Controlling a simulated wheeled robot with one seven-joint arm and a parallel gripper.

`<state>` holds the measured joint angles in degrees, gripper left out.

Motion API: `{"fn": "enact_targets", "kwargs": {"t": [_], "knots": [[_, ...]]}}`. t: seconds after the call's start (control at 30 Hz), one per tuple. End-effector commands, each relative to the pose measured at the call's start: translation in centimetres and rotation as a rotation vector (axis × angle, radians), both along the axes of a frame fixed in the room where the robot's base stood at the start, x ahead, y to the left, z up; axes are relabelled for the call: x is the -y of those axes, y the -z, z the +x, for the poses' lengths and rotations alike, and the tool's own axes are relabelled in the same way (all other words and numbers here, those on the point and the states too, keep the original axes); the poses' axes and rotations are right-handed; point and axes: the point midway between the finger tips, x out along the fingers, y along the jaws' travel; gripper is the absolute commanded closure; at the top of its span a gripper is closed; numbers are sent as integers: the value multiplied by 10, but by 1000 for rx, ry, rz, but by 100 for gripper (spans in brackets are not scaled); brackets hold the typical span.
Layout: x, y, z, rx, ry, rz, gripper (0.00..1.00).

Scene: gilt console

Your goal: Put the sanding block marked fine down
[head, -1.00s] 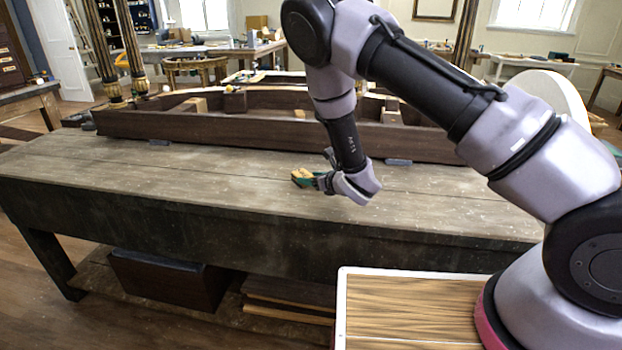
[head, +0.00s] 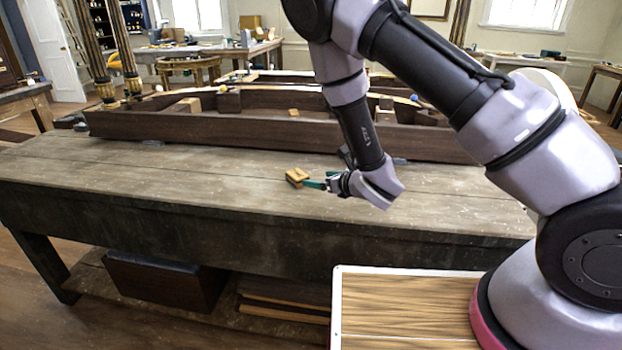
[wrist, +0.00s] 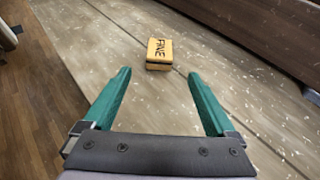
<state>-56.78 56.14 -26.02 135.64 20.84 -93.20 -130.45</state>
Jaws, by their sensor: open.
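The sanding block (head: 297,177) is a small yellow-tan block on the grey wooden bench top (head: 180,180). In the wrist view the block (wrist: 159,54) shows dark lettering that reads like "FINE" on its upper face, and its lower part is dark. It sits ahead of my gripper (wrist: 155,88), beyond the fingertips and roughly centred between them. My gripper (head: 314,180) has green fingers, spread apart and empty. In the head view it is just to the right of the block, low over the bench.
A long dark wooden frame (head: 250,132) with loose wood pieces lies along the back of the bench. Two gilt-footed columns (head: 130,80) stand at its left. The bench top left of the block is clear. A dark box (head: 160,280) sits on the lower shelf.

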Motion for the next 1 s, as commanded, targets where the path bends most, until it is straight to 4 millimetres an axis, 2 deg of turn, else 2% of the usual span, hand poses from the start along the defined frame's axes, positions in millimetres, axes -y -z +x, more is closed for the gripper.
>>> {"fn": "enact_targets", "kwargs": {"t": [0.1,0.3,0.47,0.57,0.67,0.8,0.9,1.0], "knots": [[12,-7,-14,-1,0,-1,9],[21,-13,-24,-1,0,1,9],[23,-15,-24,-6,9,7,9],[29,-27,-13,-54,82,70,9],[48,-53,8,-168,253,222,9],[90,-101,37,-401,579,555,9],[123,-136,46,-564,802,812,9],[155,-170,46,-716,1006,1073,9]]}}
